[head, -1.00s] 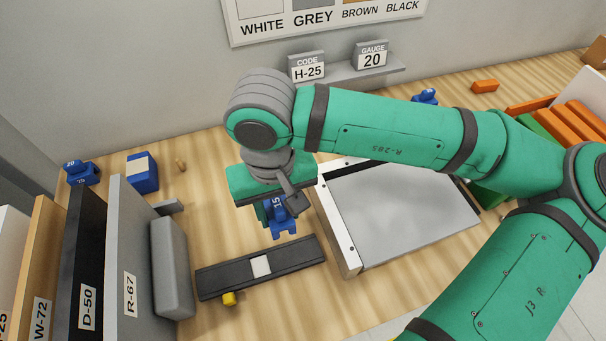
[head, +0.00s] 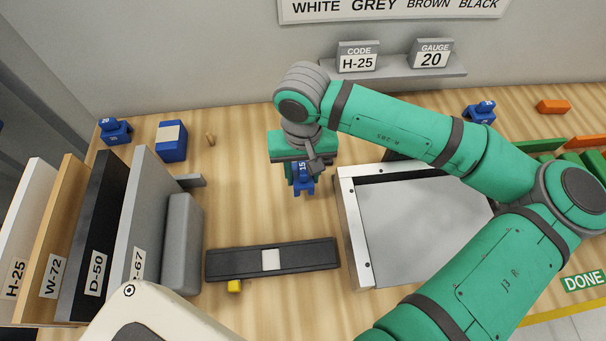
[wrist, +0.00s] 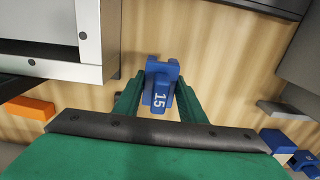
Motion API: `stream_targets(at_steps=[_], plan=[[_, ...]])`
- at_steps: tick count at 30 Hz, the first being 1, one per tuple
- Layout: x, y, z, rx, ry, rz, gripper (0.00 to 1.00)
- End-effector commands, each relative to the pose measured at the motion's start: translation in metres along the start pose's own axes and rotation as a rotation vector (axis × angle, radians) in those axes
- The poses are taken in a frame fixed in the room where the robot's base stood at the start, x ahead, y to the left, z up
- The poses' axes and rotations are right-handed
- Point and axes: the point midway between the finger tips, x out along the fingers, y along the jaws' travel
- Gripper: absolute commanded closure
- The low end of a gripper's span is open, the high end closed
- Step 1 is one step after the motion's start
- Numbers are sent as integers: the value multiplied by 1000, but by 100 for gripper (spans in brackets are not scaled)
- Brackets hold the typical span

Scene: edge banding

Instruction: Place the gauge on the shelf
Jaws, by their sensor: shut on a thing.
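My gripper (head: 301,172) is shut on a blue gauge marked 15 (head: 302,180) and holds it over the middle of the table. In the wrist view the gauge (wrist: 160,88) sits between the two green fingers, with its number showing. The grey shelf (head: 395,83) is on the back wall, behind and to the right of my gripper. It carries a CODE H-25 card (head: 357,58) and a GAUGE 20 card (head: 432,55). Another blue gauge, marked 20 (head: 115,132), stands at the table's back left. A third blue gauge (head: 481,112) stands at the back right, its number too small to read.
A grey-topped machine (head: 420,225) stands right of my gripper. A black bar with a white patch (head: 300,258) lies in front. Upright labelled panels (head: 90,250) and a blue block (head: 172,140) are at left. Wood between my gripper and the wall is clear.

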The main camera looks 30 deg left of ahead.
Motion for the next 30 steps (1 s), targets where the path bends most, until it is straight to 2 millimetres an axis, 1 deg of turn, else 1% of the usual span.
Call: stream_targets(at_steps=[2,6,8,20,21,23,30], plan=[[7,-1,-2,2,-2,-3,92],[28,1,-2,7,-2,-3,92],[34,2,-1,7,-2,-2,92],[39,2,-2,8,0,-1,92],[39,2,-2,8,0,-1,58],[39,2,-2,8,0,-1,44],[39,3,-2,9,0,-1,44]])
